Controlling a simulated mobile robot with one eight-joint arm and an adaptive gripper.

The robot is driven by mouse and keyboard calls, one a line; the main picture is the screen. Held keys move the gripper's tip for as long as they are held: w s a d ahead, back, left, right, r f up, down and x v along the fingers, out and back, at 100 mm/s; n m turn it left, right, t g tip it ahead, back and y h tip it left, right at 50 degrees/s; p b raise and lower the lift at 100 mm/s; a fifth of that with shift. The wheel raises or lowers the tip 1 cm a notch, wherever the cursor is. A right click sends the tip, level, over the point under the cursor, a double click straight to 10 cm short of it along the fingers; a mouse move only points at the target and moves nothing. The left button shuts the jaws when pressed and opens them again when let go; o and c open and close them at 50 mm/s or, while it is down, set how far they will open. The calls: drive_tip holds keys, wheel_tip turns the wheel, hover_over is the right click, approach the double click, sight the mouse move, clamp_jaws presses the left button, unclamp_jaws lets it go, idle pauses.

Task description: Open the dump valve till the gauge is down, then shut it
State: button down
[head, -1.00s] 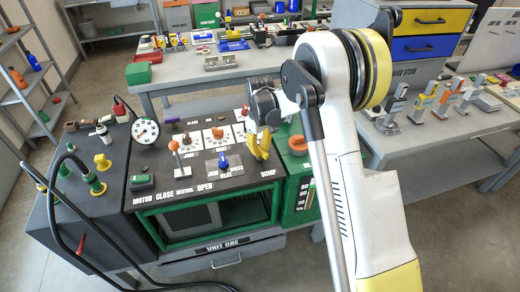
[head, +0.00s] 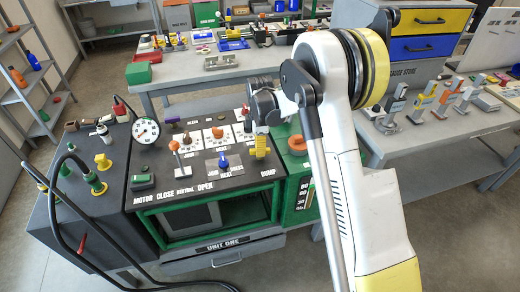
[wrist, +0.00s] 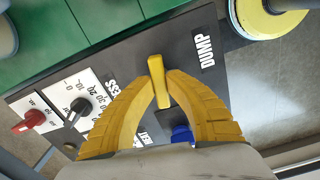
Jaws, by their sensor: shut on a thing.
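The yellow dump valve handle (wrist: 159,82) stands on the dark panel beside the DUMP label (wrist: 208,50) in the wrist view. My gripper (wrist: 161,84) has its two yellow ribbed fingers closed around the handle, one on each side. In the head view my gripper (head: 260,147) is at the panel's right part, above the word DUMP; there I cannot separate the handle from the fingers. The round white gauge (head: 145,131) stands at the panel's back left. Its needle is too small to read surely.
An orange-knobbed lever (head: 174,147) and a blue knob (head: 223,162) stand left of my gripper. The blue knob (wrist: 182,133) is close beside a finger in the wrist view. A green box with an orange ring (head: 298,143) stands right. A black hose (head: 52,200) loops at left.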

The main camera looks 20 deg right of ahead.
drive_tip(key=shift+n, duration=1)
drive_tip(key=c, duration=1.4)
unclamp_jaws()
wheel_tip(320, 180, up, 12)
drive_tip(key=shift+r, duration=0.1)
